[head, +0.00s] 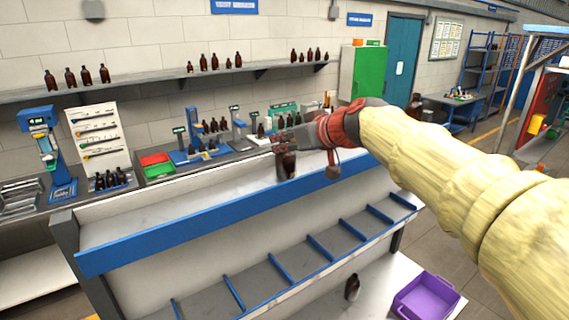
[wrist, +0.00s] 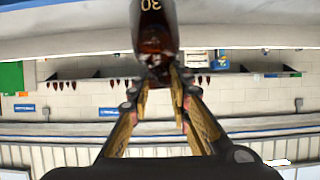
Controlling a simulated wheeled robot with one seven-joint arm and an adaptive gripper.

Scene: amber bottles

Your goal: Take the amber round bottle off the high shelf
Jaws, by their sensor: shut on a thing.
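The amber round bottle (head: 287,166) is brown with a dark neck and is at the top shelf (head: 130,228) of the near rack, which has a blue front edge. My gripper (head: 284,146) is shut on its neck from above and partly hides its top. In the wrist view the bottle (wrist: 152,28) is between my fingertips (wrist: 162,72), and an upside-down "30" shows on its side. I cannot tell whether its base touches the shelf or is just above it.
Another amber bottle (head: 352,287) stands on a low white surface beside a purple crate (head: 425,298). Blue dividers split the lower shelf (head: 262,285). Behind, a bench holds a blue press (head: 48,150) and bottle racks; several bottles line the wall shelf (head: 150,88). The top shelf's left part is clear.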

